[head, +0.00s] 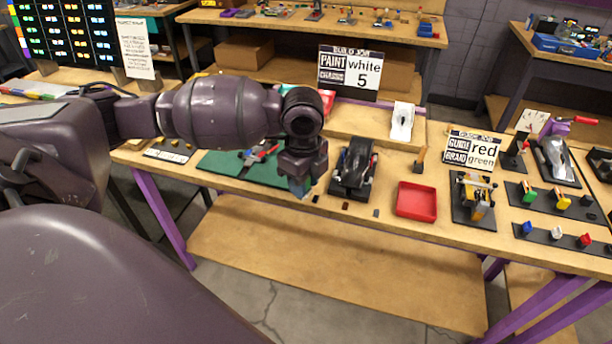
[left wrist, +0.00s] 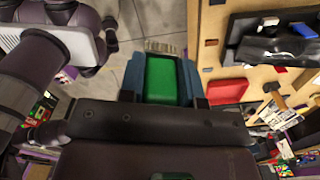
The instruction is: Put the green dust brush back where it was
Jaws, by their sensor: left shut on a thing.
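My left gripper (head: 297,190) is at the front edge of the workbench (head: 330,213), left of the black car cradle. In the left wrist view the gripper (left wrist: 165,82) is shut on the green dust brush (left wrist: 165,80). The brush is a green block with pale bristles (left wrist: 165,46) pointing away from the gripper, and grey floor shows behind them. In the head view the brush is mostly hidden by the gripper. My right gripper does not show.
A black car (head: 356,160) sits in a cradle just right of the gripper. A green mat (head: 222,166) with small tools lies left. A red tray (head: 416,201), a wooden-handled tool (head: 420,158) and a second cradle (head: 475,202) stand further right. Small dark pieces lie along the front edge.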

